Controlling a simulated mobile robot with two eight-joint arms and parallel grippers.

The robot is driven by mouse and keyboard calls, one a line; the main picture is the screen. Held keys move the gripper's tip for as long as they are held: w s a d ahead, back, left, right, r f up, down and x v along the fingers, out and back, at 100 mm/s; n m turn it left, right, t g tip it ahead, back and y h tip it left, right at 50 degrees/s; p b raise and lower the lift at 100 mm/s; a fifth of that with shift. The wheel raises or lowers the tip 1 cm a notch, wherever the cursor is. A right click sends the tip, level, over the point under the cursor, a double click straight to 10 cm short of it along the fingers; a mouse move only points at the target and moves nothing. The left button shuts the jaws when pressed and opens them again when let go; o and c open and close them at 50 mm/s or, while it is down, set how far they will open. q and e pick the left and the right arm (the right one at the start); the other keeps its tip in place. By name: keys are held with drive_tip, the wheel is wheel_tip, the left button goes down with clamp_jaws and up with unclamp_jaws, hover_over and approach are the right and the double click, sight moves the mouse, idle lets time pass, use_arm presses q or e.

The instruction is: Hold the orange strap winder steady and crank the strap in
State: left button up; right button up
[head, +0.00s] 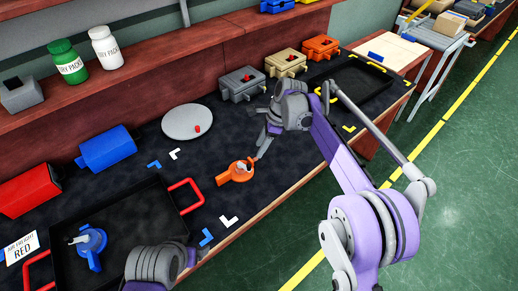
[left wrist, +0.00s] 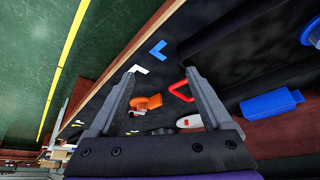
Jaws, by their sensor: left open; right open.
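The orange strap winder (head: 233,175) lies on the dark mat in mid-bench, with a pale part on top. It also shows in the left wrist view (left wrist: 150,101), between the fingers and farther off. My right gripper (head: 260,153) is open just right of the winder, its fingertips close to it; whether they touch I cannot tell. My left gripper (left wrist: 161,76) is open, with nothing visible held between its fingers. In the head view only my left wrist shows at the bottom, and its fingers are hidden.
A black tray (head: 147,205) with red handles holds a blue winder (head: 92,241) at left. Red (head: 29,190) and blue (head: 108,149) boxes stand behind it. A round grey plate (head: 187,122) bears a small red piece. Grey (head: 241,84), tan (head: 285,63) and orange (head: 322,47) boxes stand along the back.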

use_arm(q)
drive_tip(key=w+a+m+y, duration=0.1)
drive_tip(key=w+m+y, duration=0.1)
drive_tip(key=w+m, duration=0.5)
drive_tip(key=m+t+y, duration=0.3)
drive_tip(key=m+y, duration=0.2)
drive_tip(key=m, duration=0.9)
approach(220, 173)
drive_tip(key=s+a+r, duration=0.1)
drive_tip(key=s, duration=0.1)
drive_tip(key=s+a+r, duration=0.1)
drive_tip(key=s, duration=0.2)
drive_tip(key=s+a+r, duration=0.2)
drive_tip(key=shift+s+a, duration=0.1)
drive_tip(key=shift+s, duration=0.1)
drive_tip(key=w+d+f+m, duration=0.1)
drive_tip(key=m, duration=0.1)
drive_tip(key=w+d+f+m+t, duration=0.1)
drive_tip(key=d+m, duration=0.1)
drive_tip(key=w+d+f+m+y, duration=0.1)
drive_tip(key=shift+w+d+m+t, duration=0.25)
drive_tip(key=shift+m+t, duration=0.15)
drive_tip(key=shift+w+d+f+m+t, duration=0.2)
drive_tip(key=shift+d+f+m+t, duration=0.1)
drive_tip(key=shift+d+m, duration=0.25)
drive_tip(key=x, duration=1.1)
drive_tip(key=shift+a+r, duration=0.15)
drive_tip(key=shift+r, duration=0.05)
clamp_jaws()
